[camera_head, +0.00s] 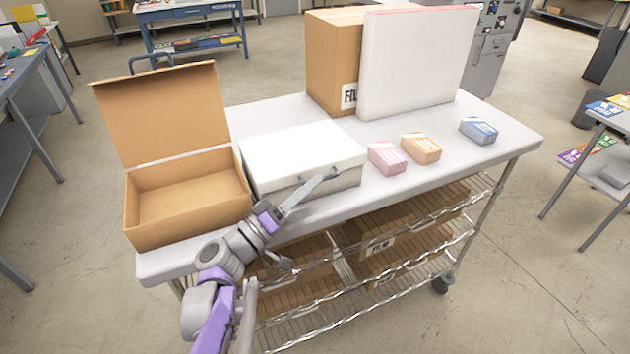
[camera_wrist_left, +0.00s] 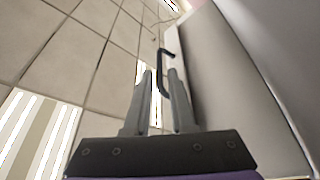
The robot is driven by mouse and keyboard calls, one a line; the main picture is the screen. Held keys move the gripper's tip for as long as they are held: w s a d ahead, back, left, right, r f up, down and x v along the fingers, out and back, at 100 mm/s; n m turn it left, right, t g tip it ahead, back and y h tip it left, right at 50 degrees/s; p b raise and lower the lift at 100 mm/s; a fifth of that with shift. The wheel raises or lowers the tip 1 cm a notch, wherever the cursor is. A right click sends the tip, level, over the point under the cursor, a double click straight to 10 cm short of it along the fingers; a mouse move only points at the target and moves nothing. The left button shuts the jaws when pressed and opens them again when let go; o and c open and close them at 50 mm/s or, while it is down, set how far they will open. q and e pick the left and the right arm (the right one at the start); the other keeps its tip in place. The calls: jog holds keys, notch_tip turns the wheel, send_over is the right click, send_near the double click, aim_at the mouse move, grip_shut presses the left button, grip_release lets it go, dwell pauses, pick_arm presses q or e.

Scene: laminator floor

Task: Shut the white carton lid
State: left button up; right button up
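The white carton (camera_head: 300,150) stands on the cart top, just right of the open brown carton. Its white lid lies over the top and looks flat; I cannot tell whether it is fully down. My left gripper (camera_head: 322,182) is at the carton's front face, fingers pointing right along it. In the left wrist view, the two fingers (camera_wrist_left: 161,74) stand a little apart. A thin dark handle (camera_wrist_left: 165,52) shows between and just beyond their tips, beside the white carton's wall (camera_wrist_left: 215,80). I cannot tell whether the fingers touch it. My right gripper is not in view.
An open brown carton (camera_head: 137,212) with its lid raised stands at the cart's left end. Pink (camera_head: 387,158), orange (camera_head: 421,148) and blue (camera_head: 478,131) small packs lie to the right. A tall brown box (camera_head: 333,60) and a white panel (camera_head: 418,65) stand behind.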

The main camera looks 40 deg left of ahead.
pick_arm(q)
jog(key=b+v, duration=0.1)
jog(key=v, duration=0.8)
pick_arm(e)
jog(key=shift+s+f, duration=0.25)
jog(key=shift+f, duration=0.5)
pick_arm(q)
jog(key=w+d+f+m+g+h+p, duration=0.1)
jog(key=w+d+f+g+h, duration=0.15)
jog(key=d+f+g, duration=0.35)
jog(key=w+d+f+m+g+h, duration=0.1)
jog(key=w+d+f+m+g, duration=0.2)
jog(key=d, duration=0.5)
jog(key=s+d+f+m+g+y+p, duration=0.1)
jog(key=s+d+f+m+g+y, duration=0.2)
jog(key=s+f+g+y, duration=0.3)
jog(key=shift+s+d+f+m+y, duration=0.3)
jog(key=shift+s+f+m+y, duration=0.3)
jog(key=shift+s+f, duration=1)
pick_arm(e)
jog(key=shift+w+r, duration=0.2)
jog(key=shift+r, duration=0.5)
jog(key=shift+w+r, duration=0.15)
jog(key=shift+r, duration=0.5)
pick_arm(q)
jog(key=shift+w+f, duration=0.1)
